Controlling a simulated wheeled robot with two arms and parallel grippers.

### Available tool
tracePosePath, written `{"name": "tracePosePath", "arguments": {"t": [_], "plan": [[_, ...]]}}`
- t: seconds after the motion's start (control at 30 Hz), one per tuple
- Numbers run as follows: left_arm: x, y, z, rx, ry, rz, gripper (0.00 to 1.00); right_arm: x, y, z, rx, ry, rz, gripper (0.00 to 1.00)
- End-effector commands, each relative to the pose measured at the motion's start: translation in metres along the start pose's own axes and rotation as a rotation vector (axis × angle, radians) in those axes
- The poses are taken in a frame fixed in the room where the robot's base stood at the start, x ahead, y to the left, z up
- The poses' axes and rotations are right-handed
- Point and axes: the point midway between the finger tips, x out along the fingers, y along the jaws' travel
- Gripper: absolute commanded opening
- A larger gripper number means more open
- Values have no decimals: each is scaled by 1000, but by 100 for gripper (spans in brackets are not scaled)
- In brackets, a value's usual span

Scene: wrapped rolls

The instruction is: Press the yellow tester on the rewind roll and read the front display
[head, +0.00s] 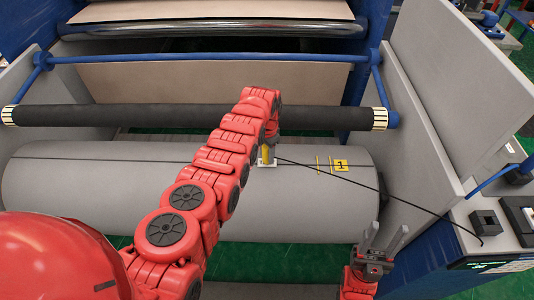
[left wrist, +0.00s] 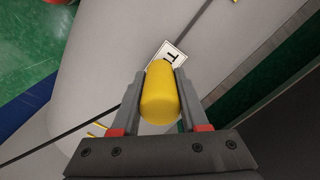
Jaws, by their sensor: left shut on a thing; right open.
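The grey rewind roll (head: 120,190) lies across the machine with a dark line along it. My left gripper (head: 268,146) is over the roll's upper side, right of centre, shut on the yellow tester (head: 266,155). The tester also shows between both fingers in the left wrist view (left wrist: 160,95). Its lower end is at a white mark (left wrist: 170,53) with a black T; I cannot tell whether it touches the roll. My right gripper (head: 383,243) is open and empty in front of the roll's right end. A front display (head: 510,266) is partly visible at the lower right edge, unreadable.
A thin black cable (head: 380,189) runs from the tester to the right console. A yellow label "1" (head: 341,166) is on the roll. A dark bar (head: 150,116) spans behind it. A grey side plate (head: 440,100) stands at right. A black square holder (head: 485,222) sits on the console.

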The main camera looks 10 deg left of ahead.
Motion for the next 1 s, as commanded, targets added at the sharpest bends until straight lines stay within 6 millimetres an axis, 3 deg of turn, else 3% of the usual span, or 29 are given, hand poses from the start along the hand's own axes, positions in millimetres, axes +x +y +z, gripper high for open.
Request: {"name": "tracePosePath", "arguments": {"t": [0.8, 1.0], "plan": [[-73, 0, -1, 0, 2, -1, 0, 65, 3, -11, 0, 0, 0, 50], [-80, 0, 0, 0, -1, 0, 0, 70, 3, -12, 0, 0, 0, 50]]}}
